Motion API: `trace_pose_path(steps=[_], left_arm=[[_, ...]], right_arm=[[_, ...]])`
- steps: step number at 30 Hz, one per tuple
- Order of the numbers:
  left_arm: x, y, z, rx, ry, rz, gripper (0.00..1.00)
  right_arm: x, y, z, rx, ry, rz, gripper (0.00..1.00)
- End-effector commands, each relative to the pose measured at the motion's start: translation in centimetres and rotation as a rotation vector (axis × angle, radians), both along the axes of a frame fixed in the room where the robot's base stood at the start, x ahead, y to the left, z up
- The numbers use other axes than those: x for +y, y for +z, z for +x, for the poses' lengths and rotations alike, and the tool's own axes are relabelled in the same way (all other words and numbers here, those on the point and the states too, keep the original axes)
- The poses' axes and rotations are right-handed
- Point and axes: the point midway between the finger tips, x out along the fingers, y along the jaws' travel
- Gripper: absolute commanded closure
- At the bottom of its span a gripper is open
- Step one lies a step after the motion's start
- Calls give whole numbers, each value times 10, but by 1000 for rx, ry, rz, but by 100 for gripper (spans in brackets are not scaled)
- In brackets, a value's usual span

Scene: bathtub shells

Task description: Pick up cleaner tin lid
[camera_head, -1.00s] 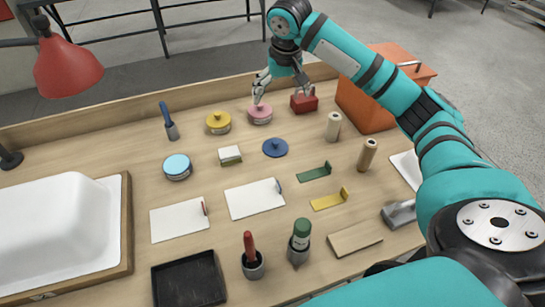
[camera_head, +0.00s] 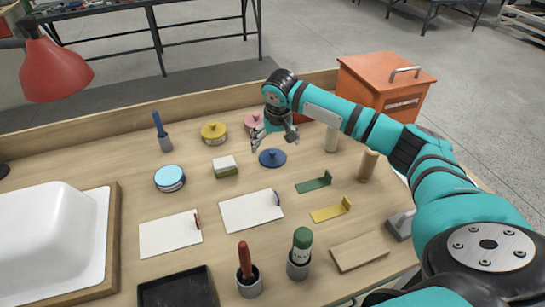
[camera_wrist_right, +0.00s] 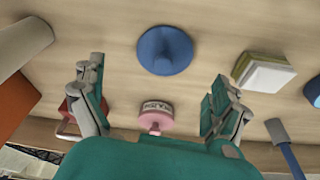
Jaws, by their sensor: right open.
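A flat round blue lid with a knob on top (camera_head: 272,158) lies loose on the wooden bench. In the right wrist view the blue lid (camera_wrist_right: 165,51) lies clear, just beyond the gap between the fingers. My right gripper (camera_head: 272,142) is open and empty, pointing down close above and behind the lid. Its spread fingers also show in the right wrist view (camera_wrist_right: 157,80). A round tin with a light blue top (camera_head: 170,178) stands left of the lid. My left gripper is not in view.
Yellow (camera_head: 213,132) and pink (camera_head: 252,122) knobbed tins stand behind, the pink one close to my gripper. A sponge block (camera_head: 225,167) is left of the lid. White boards (camera_head: 251,211) and green and yellow brackets (camera_head: 314,184) lie in front. A pale cylinder (camera_head: 331,138) stands right.

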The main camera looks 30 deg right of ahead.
Motion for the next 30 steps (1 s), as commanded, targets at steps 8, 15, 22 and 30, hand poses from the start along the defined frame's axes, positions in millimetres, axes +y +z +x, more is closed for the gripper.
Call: trace_pose_path(steps=[8,15,22,30], left_arm=[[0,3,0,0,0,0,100],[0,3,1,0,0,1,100],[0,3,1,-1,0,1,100],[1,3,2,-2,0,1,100]], right_arm=[[2,-26,6,2,1,1,0],[0,-53,13,0,0,0,0],[0,-55,13,-1,0,0,0],[-1,-54,13,-1,0,0,33]])
